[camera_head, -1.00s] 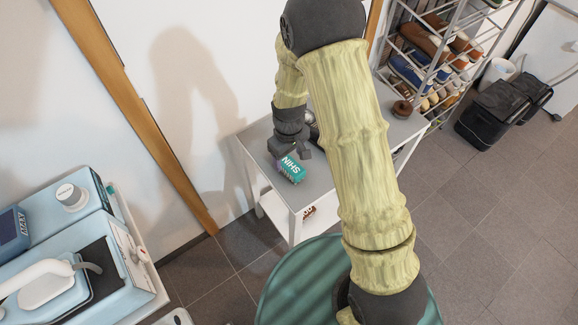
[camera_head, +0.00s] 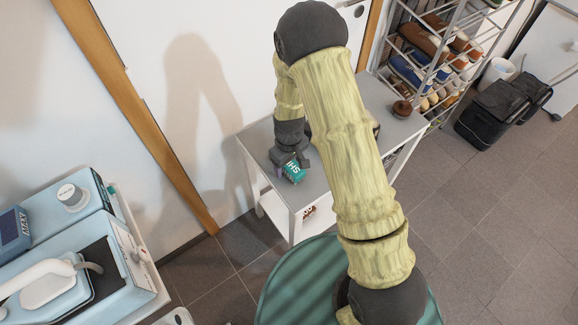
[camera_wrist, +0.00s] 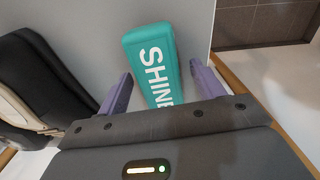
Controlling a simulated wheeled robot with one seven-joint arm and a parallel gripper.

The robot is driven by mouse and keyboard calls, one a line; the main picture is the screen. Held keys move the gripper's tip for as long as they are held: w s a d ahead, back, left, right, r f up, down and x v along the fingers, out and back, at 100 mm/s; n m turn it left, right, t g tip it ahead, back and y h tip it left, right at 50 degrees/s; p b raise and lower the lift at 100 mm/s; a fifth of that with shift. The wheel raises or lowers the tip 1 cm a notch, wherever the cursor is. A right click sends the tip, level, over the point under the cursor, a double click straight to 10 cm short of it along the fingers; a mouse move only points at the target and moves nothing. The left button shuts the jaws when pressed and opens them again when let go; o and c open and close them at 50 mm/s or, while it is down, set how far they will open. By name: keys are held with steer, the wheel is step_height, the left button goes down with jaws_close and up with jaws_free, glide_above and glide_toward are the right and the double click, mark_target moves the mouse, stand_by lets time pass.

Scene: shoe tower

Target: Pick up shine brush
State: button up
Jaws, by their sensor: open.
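The shine brush (camera_wrist: 153,62) is a teal block with white "SHINE" lettering. In the head view the brush (camera_head: 293,173) lies on the grey top of a small white table (camera_head: 259,150), partly covered by my gripper. My gripper (camera_head: 291,166) points down over it. In the wrist view my gripper (camera_wrist: 160,88) is open, with one purple finger on each side of the brush. The brush's near end is hidden behind the gripper body. I cannot tell whether the fingers touch it.
A dark shoe (camera_wrist: 42,80) with a pale lining stands left of the brush in the wrist view. A brown round item (camera_head: 402,108) sits at the table's right end. A shoe rack (camera_head: 440,60) stands behind. A wall and wooden door frame (camera_head: 150,130) are at the left.

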steer(key=shift+c, duration=0.5)
steer(key=c, duration=1)
step_height(320, 180, up, 10)
